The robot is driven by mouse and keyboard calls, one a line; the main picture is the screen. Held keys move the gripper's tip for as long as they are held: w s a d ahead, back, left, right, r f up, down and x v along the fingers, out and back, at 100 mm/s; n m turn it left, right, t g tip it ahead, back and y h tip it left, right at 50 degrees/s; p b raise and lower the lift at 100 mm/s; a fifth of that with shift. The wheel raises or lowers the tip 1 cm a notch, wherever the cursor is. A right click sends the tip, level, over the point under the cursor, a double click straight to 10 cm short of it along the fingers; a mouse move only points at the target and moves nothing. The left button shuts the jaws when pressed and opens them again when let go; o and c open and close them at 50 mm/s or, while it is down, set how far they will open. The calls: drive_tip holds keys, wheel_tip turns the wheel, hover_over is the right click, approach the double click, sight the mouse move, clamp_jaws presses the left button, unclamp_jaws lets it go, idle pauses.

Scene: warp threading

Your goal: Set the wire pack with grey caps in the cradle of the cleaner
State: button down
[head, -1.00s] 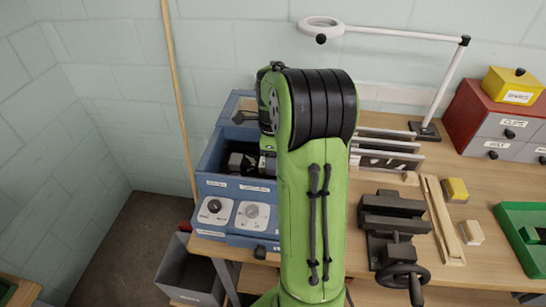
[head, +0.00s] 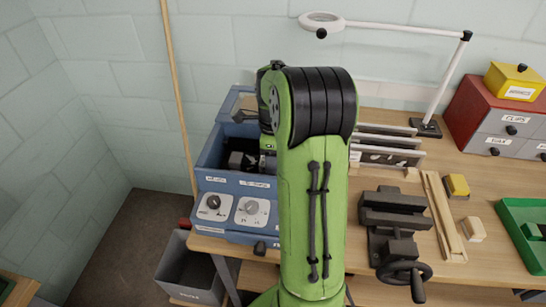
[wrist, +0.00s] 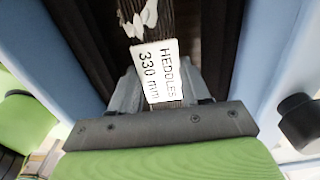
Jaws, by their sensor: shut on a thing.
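In the wrist view, my gripper (wrist: 158,92) is shut on a dark wire pack (wrist: 157,22) with a white label reading "HEDDLES 330 mm". Pale pieces show on the pack beyond the label. I cannot tell whether these are its caps, and its ends are not in view. Blue walls of the cleaner (wrist: 240,50) stand on both sides of the pack, with dark space between. In the head view, the blue cleaner (head: 212,158) with two dials sits at the table's left end. My arm hides the pack and most of my gripper there. The cradle is not clearly visible.
A dark vise (head: 393,212) stands right of my arm. A lamp (head: 427,128), red drawers (head: 485,105) and a green tray (head: 508,222) are farther right. A grey bin (head: 178,268) stands below the table's left end.

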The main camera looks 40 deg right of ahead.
drive_tip(key=shift+c, duration=2.3)
unclamp_jaws()
wheel_tip(320, 180, up, 16)
drive_tip(key=p, duration=0.4)
drive_tip(key=shift+f, duration=0.1)
